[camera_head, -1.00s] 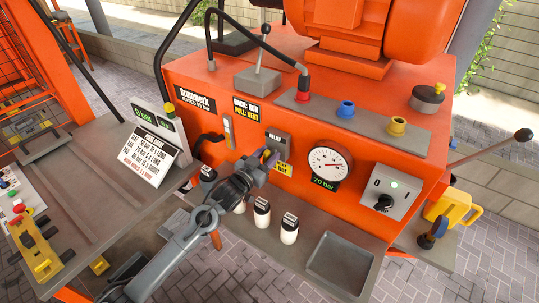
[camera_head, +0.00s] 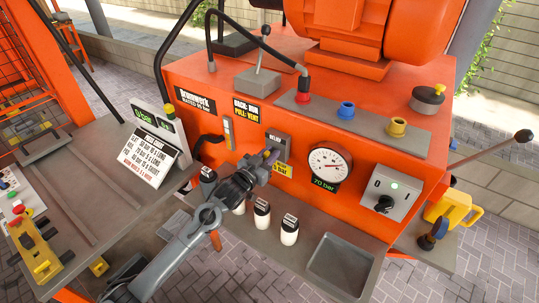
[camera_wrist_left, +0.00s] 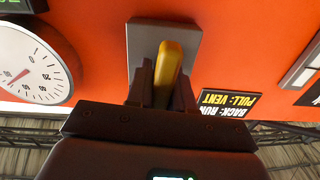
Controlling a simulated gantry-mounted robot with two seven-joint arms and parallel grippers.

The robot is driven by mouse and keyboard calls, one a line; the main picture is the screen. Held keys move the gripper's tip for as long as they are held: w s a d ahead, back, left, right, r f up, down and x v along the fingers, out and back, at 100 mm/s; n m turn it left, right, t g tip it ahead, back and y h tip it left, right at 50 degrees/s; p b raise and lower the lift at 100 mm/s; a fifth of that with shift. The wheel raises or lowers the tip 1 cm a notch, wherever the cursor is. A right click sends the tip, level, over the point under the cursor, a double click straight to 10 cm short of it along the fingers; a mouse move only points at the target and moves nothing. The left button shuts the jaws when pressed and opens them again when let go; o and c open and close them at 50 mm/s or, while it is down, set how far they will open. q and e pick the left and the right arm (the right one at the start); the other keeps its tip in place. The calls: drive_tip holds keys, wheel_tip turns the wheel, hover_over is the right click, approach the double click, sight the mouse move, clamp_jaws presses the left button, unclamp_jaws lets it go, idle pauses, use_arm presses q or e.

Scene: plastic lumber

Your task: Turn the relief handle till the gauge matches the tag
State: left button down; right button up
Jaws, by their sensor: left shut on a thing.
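The relief handle is a yellow lever (camera_wrist_left: 168,68) in front of a grey plate (camera_wrist_left: 140,45) in the left wrist view. The plate, marked as relief, also shows on the orange panel in the head view (camera_head: 278,143). My left gripper (camera_head: 272,157) is shut on the handle and hides most of it in the head view. The white round gauge (camera_head: 330,162) is just right of it, with a thin needle; it is partly cut off in the left wrist view (camera_wrist_left: 28,62). A dark tag with green "70 bar" (camera_head: 323,185) sits under the gauge. My right gripper is out of view.
A switch box (camera_head: 390,191) is right of the gauge. Several white-and-black bottles (camera_head: 289,230) and a grey tray (camera_head: 340,265) are below. A sign (camera_head: 152,152) stands at left.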

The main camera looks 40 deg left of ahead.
use_arm(q)
drive_tip(key=m+p, duration=0.2)
drive_tip(key=m, duration=0.1)
drive_tip(key=shift+d+r, duration=0.1)
drive_tip(key=m+p, duration=0.1)
drive_tip(key=m, duration=0.2)
drive_tip(key=shift+d+m+p, duration=0.2)
drive_tip(key=shift+m+p, duration=0.1)
drive_tip(key=shift+p, duration=0.05)
drive_tip(key=m, duration=0.2)
drive_tip(key=m+p, duration=0.1)
drive_tip(key=m, duration=0.2)
drive_tip(key=f+m+p, duration=0.1)
drive_tip(key=m, duration=0.1)
drive_tip(key=shift+d, duration=0.15)
drive_tip(key=shift+m+p, duration=0.3)
drive_tip(key=shift+m, duration=0.1)
drive_tip(key=c, duration=1.1)
unclamp_jaws()
